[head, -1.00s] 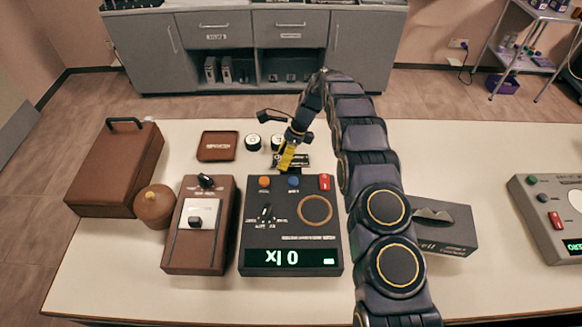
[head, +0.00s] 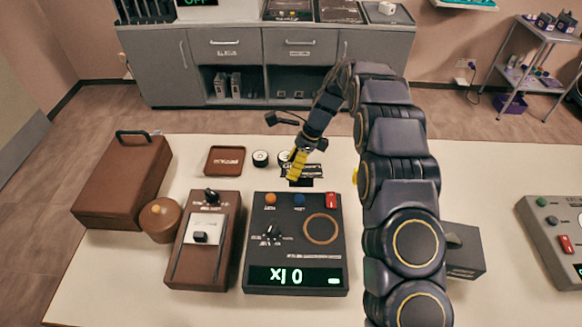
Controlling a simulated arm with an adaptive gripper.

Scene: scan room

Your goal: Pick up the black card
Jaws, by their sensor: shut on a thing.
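My gripper (head: 293,177), with yellow fingers, points down at the table behind the black device in the head view. It is shut on a small black card (head: 301,183) that shows at its fingertips. Another dark, labelled piece (head: 315,170) lies just behind and to the right of the fingers. The fingers hide part of both. I cannot tell whether the held card is clear of the table.
A black device (head: 295,255) with a lit display stands just in front. Two small round items (head: 261,158) and a brown tray (head: 225,160) lie to the left. Brown boxes (head: 124,185) stand farther left, and a dark box (head: 465,262) is at the right.

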